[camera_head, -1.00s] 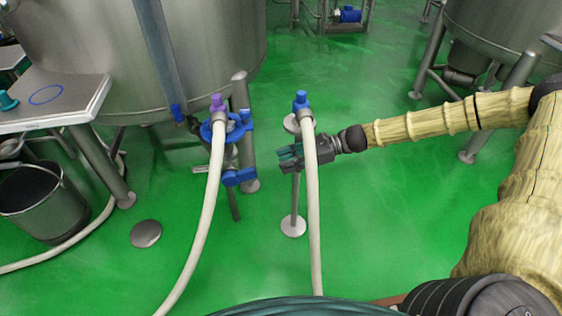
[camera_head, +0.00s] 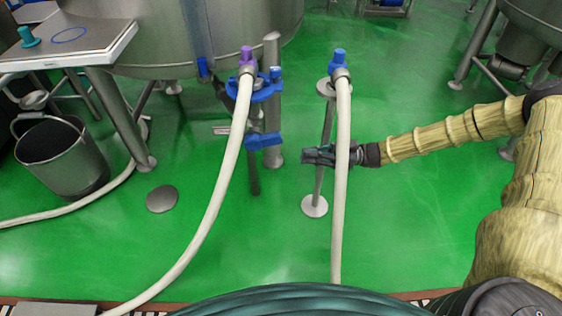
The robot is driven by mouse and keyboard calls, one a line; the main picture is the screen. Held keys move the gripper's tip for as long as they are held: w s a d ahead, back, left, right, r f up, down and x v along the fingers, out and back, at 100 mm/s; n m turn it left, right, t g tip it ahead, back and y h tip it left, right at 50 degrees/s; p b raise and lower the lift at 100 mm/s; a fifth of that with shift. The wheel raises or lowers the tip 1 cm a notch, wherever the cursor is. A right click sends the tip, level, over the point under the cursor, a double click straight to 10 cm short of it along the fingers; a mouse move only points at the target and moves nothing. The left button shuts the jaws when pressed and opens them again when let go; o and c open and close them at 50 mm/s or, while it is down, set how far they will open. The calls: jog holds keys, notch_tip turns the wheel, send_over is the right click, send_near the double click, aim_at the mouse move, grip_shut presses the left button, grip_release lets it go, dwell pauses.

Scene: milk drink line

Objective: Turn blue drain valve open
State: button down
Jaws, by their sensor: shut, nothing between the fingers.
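The blue valve handle (camera_head: 264,141) sits on the pipework below the steel tank, just left of an upright grey post. Above it is a blue round collar (camera_head: 262,91) with a purple-topped hose fitting (camera_head: 246,56). I cannot tell from this view whether the valve is open or closed. My gripper (camera_head: 306,156) is shut and empty. It points left, to the right of the blue handle and slightly lower in the picture, apart from it. A white hose passes in front of my wrist and hides part of it.
A second hose with a blue-topped fitting (camera_head: 339,57) hangs from a thin stand (camera_head: 315,206) beside my gripper. The steel tank (camera_head: 180,35) is behind. A bucket (camera_head: 60,155) and a steel side table (camera_head: 70,45) are at left.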

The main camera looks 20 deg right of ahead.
notch_tip(320, 180, down, 7)
jog(key=w+t+y+b, duration=0.1)
jog(key=t+y+b, duration=0.2)
jog(key=b, duration=0.8)
send_near(262, 141)
jog(key=shift+m+t, duration=0.3)
jog(key=shift+m, duration=0.1)
jog(key=shift+w+a+f, duration=0.3)
jog(key=shift+w+a, duration=0.2)
jog(key=shift+a, duration=0.3)
jog(key=shift+w+a+f, duration=0.35)
jog(key=shift+w+a, duration=0.2)
jog(key=shift+a, duration=0.25)
jog(key=shift+r+p, duration=0.15)
jog(key=shift+p, duration=0.2)
jog(key=shift+r+p, duration=0.1)
jog(key=shift+p, duration=0.35)
